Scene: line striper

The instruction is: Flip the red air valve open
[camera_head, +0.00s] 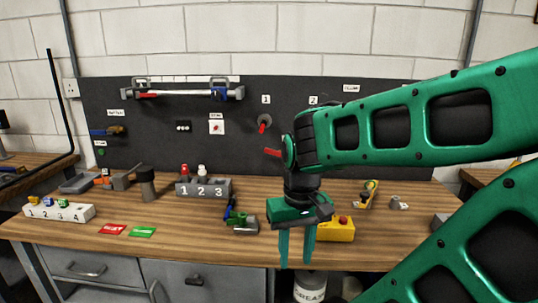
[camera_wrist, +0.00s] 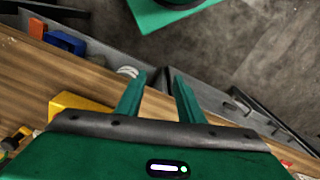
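Two red handles show on the dark back panel. One (camera_head: 263,125) is on a round grey fitting under label 1. The other red lever (camera_head: 272,152) sticks out left from behind my arm, which hides its mount. I cannot tell for certain which is the air valve. My gripper (camera_head: 297,262) points down near the bench's front edge, in front of and below both handles and apart from them. Its two fingers are spread with nothing between them, as the wrist view also shows (camera_wrist: 160,78). Neither red handle shows in the wrist view.
The dark panel (camera_head: 165,157) stands behind the wooden bench (camera_head: 180,239). A yellow box with a red button (camera_head: 336,230) sits right beside my gripper. My arm covers the panel's right part.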

